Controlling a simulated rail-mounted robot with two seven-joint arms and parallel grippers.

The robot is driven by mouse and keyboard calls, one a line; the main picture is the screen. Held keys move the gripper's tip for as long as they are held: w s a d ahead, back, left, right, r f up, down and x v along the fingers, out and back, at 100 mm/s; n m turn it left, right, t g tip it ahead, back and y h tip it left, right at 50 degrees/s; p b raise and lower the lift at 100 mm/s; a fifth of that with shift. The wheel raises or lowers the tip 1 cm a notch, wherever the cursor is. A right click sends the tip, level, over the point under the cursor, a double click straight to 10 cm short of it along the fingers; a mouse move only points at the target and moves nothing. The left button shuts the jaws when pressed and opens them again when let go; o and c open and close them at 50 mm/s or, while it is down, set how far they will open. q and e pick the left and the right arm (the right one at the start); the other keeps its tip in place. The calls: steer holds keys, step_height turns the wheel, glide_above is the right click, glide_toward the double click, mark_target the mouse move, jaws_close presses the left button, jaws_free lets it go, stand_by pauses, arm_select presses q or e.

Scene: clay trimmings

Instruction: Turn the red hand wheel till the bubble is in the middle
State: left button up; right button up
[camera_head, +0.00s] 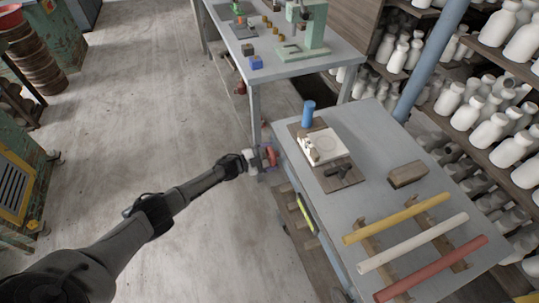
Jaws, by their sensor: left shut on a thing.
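The red hand wheel (271,155) shows as a small red ring at the left edge of the near grey table, by its far corner. My left gripper (260,158) reaches it from the left and is shut on it. The fingers cover part of the wheel. A yellow-green strip (307,212) is fixed along the table's left side; it may be the level, but no bubble can be made out at this size. My right gripper is not in view.
The near table (375,150) carries a blue cylinder (308,113), a white device on a wooden board (341,181), a brown block (407,174) and yellow, white and red rods (413,242). Shelves of white bottles (471,110) stand at right. The floor (150,120) left of the table is clear.

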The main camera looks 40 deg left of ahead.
arm_select(q)
steer(key=shift+n, duration=0.4)
steer(key=o, duration=0.8)
steer(key=shift+c, duration=0.2)
steer(key=p+v, duration=0.3)
steer(key=v, duration=1)
steer(key=shift+s+a, duration=0.2)
steer(key=shift+s, duration=0.15)
